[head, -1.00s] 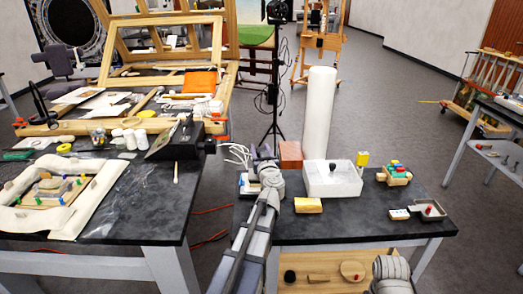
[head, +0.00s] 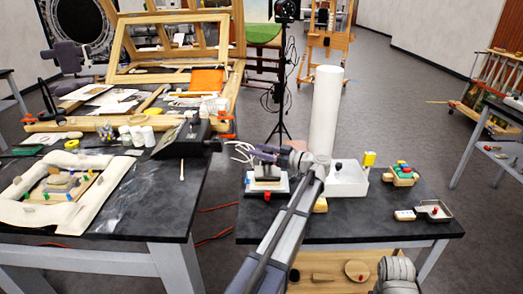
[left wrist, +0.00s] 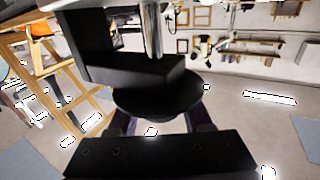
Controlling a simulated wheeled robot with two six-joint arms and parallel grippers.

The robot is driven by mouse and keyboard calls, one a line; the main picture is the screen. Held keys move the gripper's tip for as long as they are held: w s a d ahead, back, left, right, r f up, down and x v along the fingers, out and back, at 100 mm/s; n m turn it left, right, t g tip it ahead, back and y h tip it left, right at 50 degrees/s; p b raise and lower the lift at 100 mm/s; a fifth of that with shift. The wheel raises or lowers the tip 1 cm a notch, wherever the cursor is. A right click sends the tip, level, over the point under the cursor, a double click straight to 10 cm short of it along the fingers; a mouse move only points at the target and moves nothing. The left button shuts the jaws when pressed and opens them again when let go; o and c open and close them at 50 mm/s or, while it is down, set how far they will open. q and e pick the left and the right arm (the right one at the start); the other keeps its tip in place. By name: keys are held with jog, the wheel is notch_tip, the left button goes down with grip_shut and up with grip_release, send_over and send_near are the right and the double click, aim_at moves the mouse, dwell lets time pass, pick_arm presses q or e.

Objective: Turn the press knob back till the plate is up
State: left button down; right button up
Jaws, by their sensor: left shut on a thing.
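The press (head: 267,186) stands at the left end of the right-hand dark table, on a pale base. My left gripper (head: 266,153) is at the top of the press, reached from the right by my arm. The left wrist view shows a black round knob (left wrist: 158,98) close up, with a metal screw (left wrist: 153,28) and a black bar beside it. My left gripper is shut on the knob, its fingers partly hidden behind it. The height of the plate is too small to tell.
A white box (head: 347,187) and a tall white roll (head: 326,110) stand right of the press. A wooden block with coloured pegs (head: 402,175) and a small grey tray (head: 434,211) lie farther right.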

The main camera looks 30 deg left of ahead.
pick_arm(q)
jog(key=shift+s+d+n+g+h, duration=0.15)
jog(key=shift+n+g+h, duration=0.1)
jog(key=shift+n+g, duration=0.55)
jog(key=shift+s+a+n+g+h, duration=0.15)
jog(key=shift+n+g, duration=0.3)
jog(key=shift+g, duration=0.7)
jog(key=shift+s+d+n+g+h, duration=0.1)
jog(key=shift+n+g+h, duration=0.2)
jog(key=shift+n+g, duration=0.5)
jog(key=shift+s, duration=0.1)
jog(key=shift+c, duration=1.7)
grip_release()
jog(key=shift+r, duration=0.1)
notch_tip(320, 180, up, 10)
jog(key=p, duration=1)
